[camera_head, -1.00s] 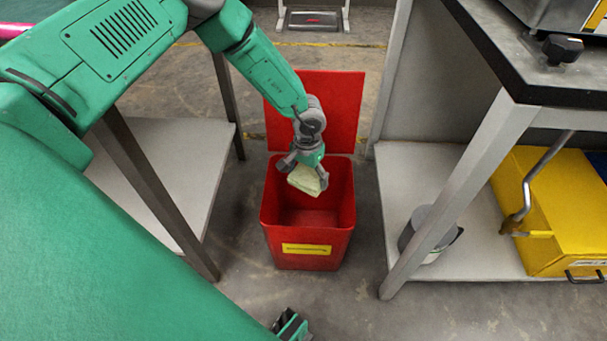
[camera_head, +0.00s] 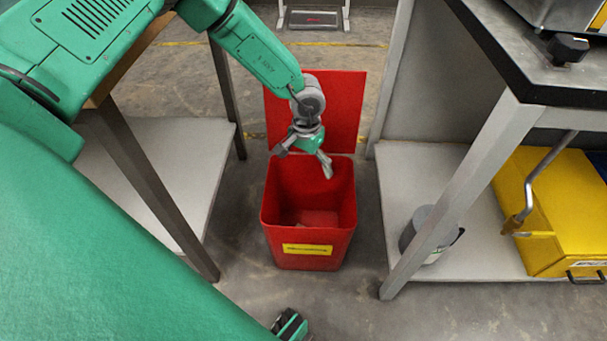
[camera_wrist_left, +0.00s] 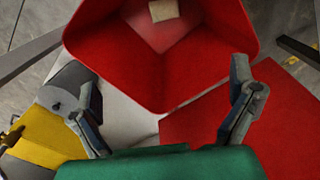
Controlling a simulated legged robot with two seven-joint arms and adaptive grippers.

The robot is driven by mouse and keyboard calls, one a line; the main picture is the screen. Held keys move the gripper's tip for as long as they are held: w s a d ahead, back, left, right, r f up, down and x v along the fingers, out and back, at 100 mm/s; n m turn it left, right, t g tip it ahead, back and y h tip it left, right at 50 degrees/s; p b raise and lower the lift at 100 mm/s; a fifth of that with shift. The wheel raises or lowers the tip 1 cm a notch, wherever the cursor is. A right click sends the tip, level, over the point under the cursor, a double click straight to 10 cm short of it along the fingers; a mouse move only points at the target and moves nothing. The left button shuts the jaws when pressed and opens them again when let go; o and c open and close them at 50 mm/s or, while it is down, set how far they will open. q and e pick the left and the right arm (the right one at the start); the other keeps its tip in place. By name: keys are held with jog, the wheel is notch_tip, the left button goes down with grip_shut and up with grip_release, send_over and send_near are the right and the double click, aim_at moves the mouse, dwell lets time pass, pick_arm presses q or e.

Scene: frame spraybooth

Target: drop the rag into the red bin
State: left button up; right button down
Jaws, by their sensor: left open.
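The red bin (camera_head: 310,262) stands on the floor between two benches, its lid (camera_head: 343,105) open and upright behind it. A yellow label is on its front. My left gripper (camera_head: 303,165) hangs above the bin's rear part with its fingers spread and nothing between them. The left wrist view also shows the open, empty fingers of the left gripper (camera_wrist_left: 165,88) beside the bin's rim. The pale rag (camera_wrist_left: 163,10) lies inside the red bin (camera_wrist_left: 110,60) at the bottom, cut by the top edge of that view. In the head view the front wall mostly hides it.
A bench with a pale lower shelf (camera_head: 180,150) stands left of the bin. Another bench (camera_head: 430,165) is on the right, with a grey pot (camera_head: 425,235) and a yellow box (camera_head: 560,205) on its lower shelf. The floor in front of the bin is mostly clear.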

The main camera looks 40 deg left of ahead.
pick_arm(q)
notch_tip(320, 180, up, 7)
jog(key=shift+f, duration=0.15)
jog(key=shift+a+f, duration=0.1)
jog(key=shift+a, duration=0.1)
